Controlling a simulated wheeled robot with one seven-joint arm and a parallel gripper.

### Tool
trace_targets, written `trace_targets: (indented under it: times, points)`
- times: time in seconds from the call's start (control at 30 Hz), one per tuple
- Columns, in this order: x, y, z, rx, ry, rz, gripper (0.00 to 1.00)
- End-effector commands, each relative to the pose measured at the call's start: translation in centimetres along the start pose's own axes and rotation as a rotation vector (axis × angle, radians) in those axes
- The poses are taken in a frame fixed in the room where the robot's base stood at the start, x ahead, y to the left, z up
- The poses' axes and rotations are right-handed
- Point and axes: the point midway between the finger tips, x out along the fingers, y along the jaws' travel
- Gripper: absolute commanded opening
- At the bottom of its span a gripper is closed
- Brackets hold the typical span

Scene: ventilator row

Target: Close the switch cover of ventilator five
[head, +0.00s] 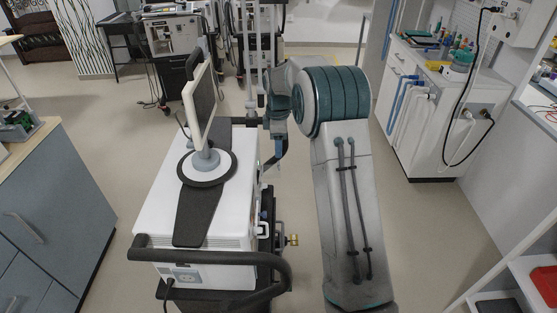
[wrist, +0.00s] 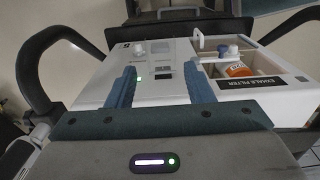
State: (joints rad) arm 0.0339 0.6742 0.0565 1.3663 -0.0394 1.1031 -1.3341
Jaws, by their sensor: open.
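A white ventilator (head: 225,210) with a screen on top stands in front of me in the head view. No number is readable on it, so I cannot tell if it is ventilator five. In the wrist view, its white panel (wrist: 90,93) carries small dark parts, a green light and a recess labelled "EXHALE FILTER". The head view does not show my fingers clearly.
Dark curved handles (wrist: 50,75) flank the panel in the wrist view. A black push handle (head: 205,256) crosses the ventilator's near end. More equipment (head: 172,45) stands behind. A grey cabinet (head: 50,205) is at left, a white counter (head: 440,110) at right.

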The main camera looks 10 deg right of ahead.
Motion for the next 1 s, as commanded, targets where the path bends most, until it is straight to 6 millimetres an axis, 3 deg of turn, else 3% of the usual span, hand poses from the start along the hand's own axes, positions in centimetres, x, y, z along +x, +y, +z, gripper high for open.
trace_targets:
  times: [0.1,0.33,0.77,0.8,0.93,1.0]
  points:
    - [2.5,-0.1,0.0,0.000,-0.002,-0.004,0.47]
    - [6.1,-0.1,0.0,0.001,0.000,-0.002,0.47]
    - [7.4,0.0,0.0,0.001,0.000,0.001,0.47]
    - [7.4,0.0,0.0,0.001,0.000,0.001,0.45]
    - [7.4,0.0,0.0,0.001,0.000,0.001,0.08]
    - [7.4,0.0,0.0,0.001,0.000,0.001,0.02]
